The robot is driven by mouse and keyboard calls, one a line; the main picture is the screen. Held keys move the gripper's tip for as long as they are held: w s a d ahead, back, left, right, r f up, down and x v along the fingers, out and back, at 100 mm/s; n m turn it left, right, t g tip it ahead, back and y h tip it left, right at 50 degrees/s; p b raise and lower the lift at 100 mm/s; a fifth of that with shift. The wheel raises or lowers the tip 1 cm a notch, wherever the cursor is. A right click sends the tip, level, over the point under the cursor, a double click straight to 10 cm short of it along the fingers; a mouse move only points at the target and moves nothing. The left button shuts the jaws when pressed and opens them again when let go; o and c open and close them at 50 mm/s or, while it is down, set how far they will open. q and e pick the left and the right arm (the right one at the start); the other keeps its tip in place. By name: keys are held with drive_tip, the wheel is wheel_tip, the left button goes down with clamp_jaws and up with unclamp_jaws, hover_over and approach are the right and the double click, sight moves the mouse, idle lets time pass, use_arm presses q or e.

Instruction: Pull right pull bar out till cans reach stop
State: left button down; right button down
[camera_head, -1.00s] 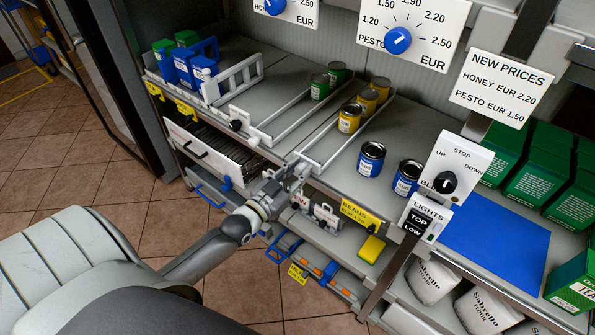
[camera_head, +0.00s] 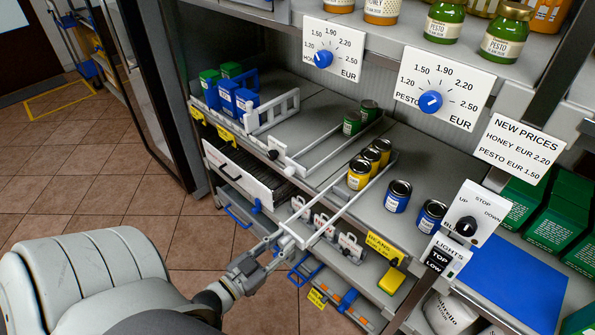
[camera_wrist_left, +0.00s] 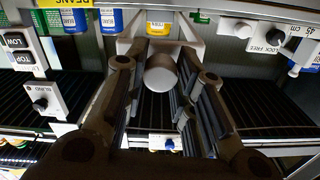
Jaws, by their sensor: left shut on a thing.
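The right pull bar (camera_head: 343,203) is a white frame running from behind three yellow cans (camera_head: 360,174) out past the shelf's front edge. The yellow cans stand upright in a row between its rails, some way behind the edge. My left gripper (camera_head: 281,241) is shut on the pull bar's outer end, in front of the shelf. In the left wrist view, a round pale grip (camera_wrist_left: 161,72) lies between the fingers. Where the cans' stop is, I cannot tell. My right gripper is not in view.
A left rail (camera_head: 325,160) holds green cans (camera_head: 352,123). Two blue cans (camera_head: 398,196) stand to the right of the yellow ones. A control panel with a knob (camera_head: 466,226) and a blue mat (camera_head: 515,285) are further right. Open floor lies left.

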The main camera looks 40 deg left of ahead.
use_arm(q)
drive_tip(key=shift+s, duration=0.85)
drive_tip(key=shift+s+a, duration=0.1)
drive_tip(key=shift+s, duration=0.65)
drive_tip(key=c, duration=1.2)
unclamp_jaws()
drive_tip(key=shift+o, duration=0.2)
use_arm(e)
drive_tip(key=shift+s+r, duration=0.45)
